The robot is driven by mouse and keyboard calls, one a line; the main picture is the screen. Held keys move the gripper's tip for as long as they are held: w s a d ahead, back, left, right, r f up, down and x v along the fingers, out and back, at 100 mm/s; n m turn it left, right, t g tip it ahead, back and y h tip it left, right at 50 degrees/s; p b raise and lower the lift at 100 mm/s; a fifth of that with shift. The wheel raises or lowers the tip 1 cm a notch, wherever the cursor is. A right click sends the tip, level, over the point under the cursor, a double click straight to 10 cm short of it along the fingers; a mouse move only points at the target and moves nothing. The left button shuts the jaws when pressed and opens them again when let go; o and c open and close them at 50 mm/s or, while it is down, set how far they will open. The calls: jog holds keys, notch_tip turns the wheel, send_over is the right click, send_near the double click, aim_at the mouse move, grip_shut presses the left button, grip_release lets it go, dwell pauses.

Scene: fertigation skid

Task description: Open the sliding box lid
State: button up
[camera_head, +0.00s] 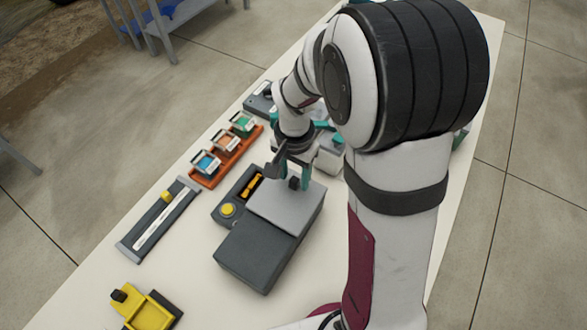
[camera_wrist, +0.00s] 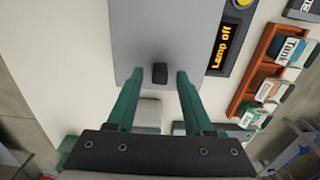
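The sliding box is a dark grey box (camera_head: 255,255) in the middle of the table. Its light grey lid (camera_head: 290,208) carries a small black knob (camera_head: 294,183). The lid (camera_wrist: 160,30) and knob (camera_wrist: 160,73) also show in the wrist view. My gripper (camera_head: 291,176) is at the knob. In the wrist view its two green fingers (camera_wrist: 158,78) are apart, one on each side of the knob, with a gap on both sides. Whether the fingertips are low enough to flank the knob is hard to tell.
Beside the lid are a yellow button (camera_head: 228,210) and a display reading "Lamp off" (camera_wrist: 226,46). An orange rack (camera_head: 226,158) with several labelled small boxes stands at the back left. A slider rail (camera_head: 158,220) lies left, a yellow fixture (camera_head: 146,310) at the front.

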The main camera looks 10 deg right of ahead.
grip_shut()
dwell(1.2)
